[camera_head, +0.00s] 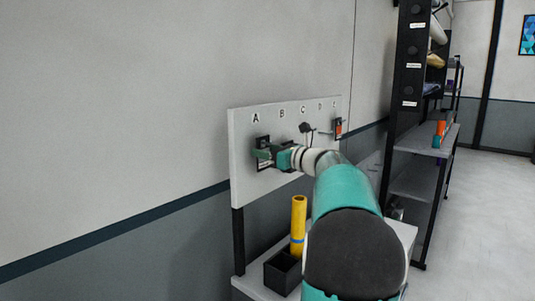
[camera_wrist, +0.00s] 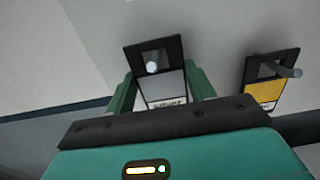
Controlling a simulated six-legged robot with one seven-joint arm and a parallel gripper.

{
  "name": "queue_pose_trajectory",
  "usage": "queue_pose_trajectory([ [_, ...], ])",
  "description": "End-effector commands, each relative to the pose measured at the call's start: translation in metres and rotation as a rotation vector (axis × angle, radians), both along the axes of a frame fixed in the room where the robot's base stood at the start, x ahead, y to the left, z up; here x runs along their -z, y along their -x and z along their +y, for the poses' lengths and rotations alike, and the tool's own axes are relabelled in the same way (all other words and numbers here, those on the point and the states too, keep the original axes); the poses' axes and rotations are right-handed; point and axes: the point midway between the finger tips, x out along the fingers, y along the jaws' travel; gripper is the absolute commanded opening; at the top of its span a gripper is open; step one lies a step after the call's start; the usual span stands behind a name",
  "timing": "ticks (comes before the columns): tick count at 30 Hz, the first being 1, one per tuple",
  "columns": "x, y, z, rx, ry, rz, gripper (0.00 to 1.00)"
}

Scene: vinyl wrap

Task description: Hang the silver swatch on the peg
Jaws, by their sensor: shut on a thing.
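The silver swatch (camera_wrist: 163,84) has a black frame with a window at its top and a label reading "silver" at its bottom. In the wrist view my gripper (camera_wrist: 161,88) is shut on it, with a green finger on each side. A round pale peg end (camera_wrist: 152,67) shows inside the window; I cannot tell how far it passes through. In the head view my gripper (camera_head: 265,154) is at the board below the letters A and B, and a dark frame (camera_head: 263,143) shows beside it, partly hidden by the fingers.
A yellow swatch (camera_wrist: 265,90) hangs on a peg to the right. The white board (camera_head: 243,180) carries letters and an orange swatch (camera_head: 338,128) at its right end. A yellow roll (camera_head: 298,220) stands in a black box (camera_head: 281,272) below. Dark shelves (camera_head: 415,180) stand at right.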

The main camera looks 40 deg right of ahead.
Motion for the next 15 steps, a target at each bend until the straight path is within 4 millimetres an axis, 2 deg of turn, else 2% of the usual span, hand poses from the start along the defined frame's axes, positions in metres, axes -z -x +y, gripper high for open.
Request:
queue_pose_trajectory([
  [15, -0.0062, 0.0, 0.0002, 0.0, 0.001, 0.0, 0.32],
])
